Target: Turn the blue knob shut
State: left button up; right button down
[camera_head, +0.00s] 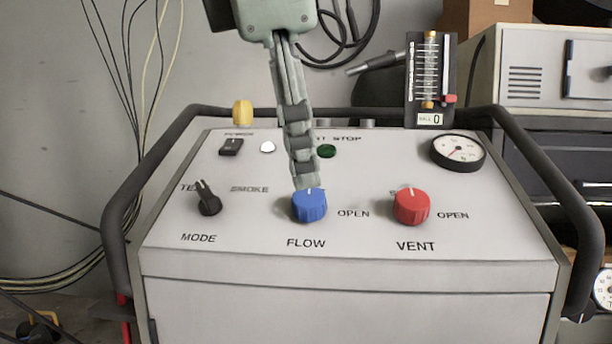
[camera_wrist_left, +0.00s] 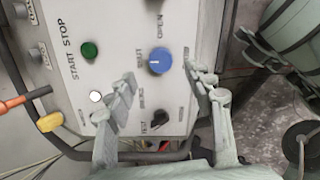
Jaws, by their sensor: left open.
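The blue FLOW knob (camera_head: 309,207) sits on the sloped grey panel, with OPEN printed to its right. Its white mark points up, away from me, in the head view. My left gripper (camera_head: 305,180) reaches down from the top, its tips just behind the knob and covering the print there. In the left wrist view the blue knob (camera_wrist_left: 159,61) lies between and just beyond the two spread fingers (camera_wrist_left: 163,77). The gripper is open and holds nothing. I cannot tell whether a finger touches the knob.
A red VENT knob (camera_head: 411,207) stands right of the blue one, a black MODE selector (camera_head: 208,199) left. A green button (camera_head: 327,151) is close behind the fingers. A gauge (camera_head: 458,150) is at the right. A dark tubular rail (camera_head: 122,205) frames the panel.

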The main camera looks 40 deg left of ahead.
pick_arm(q)
jog(key=a+v, duration=0.1)
jog(key=v, duration=0.5)
jog(key=shift+d, duration=0.5)
jog(key=shift+s, duration=0.15)
